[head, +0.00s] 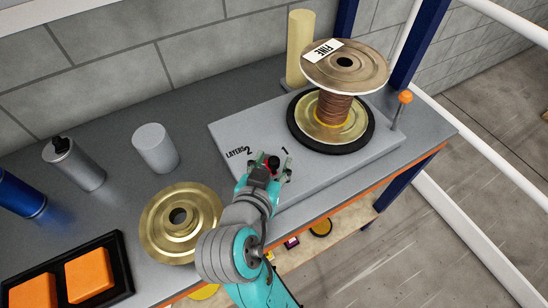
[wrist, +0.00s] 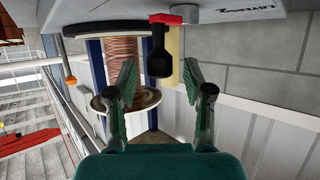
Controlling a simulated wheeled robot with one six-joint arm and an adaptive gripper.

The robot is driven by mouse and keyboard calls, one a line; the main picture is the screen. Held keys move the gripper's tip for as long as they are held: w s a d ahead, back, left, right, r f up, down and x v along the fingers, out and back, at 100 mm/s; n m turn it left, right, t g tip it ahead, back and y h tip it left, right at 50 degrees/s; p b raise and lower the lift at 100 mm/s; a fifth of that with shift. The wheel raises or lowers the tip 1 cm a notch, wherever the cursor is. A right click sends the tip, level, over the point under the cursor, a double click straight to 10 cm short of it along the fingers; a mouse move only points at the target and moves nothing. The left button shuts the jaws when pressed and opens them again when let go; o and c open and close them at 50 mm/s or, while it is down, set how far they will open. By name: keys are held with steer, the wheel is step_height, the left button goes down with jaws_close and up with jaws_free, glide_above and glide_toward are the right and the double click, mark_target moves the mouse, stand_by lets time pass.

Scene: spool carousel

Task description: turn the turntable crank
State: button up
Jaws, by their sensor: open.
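The turntable (head: 366,133) is a black-rimmed disc on a grey base plate (head: 232,128). It carries a spool (head: 335,108) of copper wire with a label reading FINE. A thin upright rod with an orange ball knob (head: 405,97), which looks like the crank handle, stands at the plate's right end. The knob also shows at the left of the wrist view (wrist: 70,80). My gripper (head: 269,172) is open at the plate's front edge, by a black and red lever near the LAYERS marking. In the wrist view this lever (wrist: 159,60) appears between the open fingers; contact is unclear.
A tan post (head: 298,55) stands behind the spool. Blue uprights (head: 412,45) frame the right end.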

steer(key=shift+x, duration=0.85)
steer(key=shift+c, duration=0.2)
steer(key=shift+s, duration=0.1)
jaws_close()
steer(key=shift+d+y, duration=0.15)
steer(key=shift+y, duration=0.15)
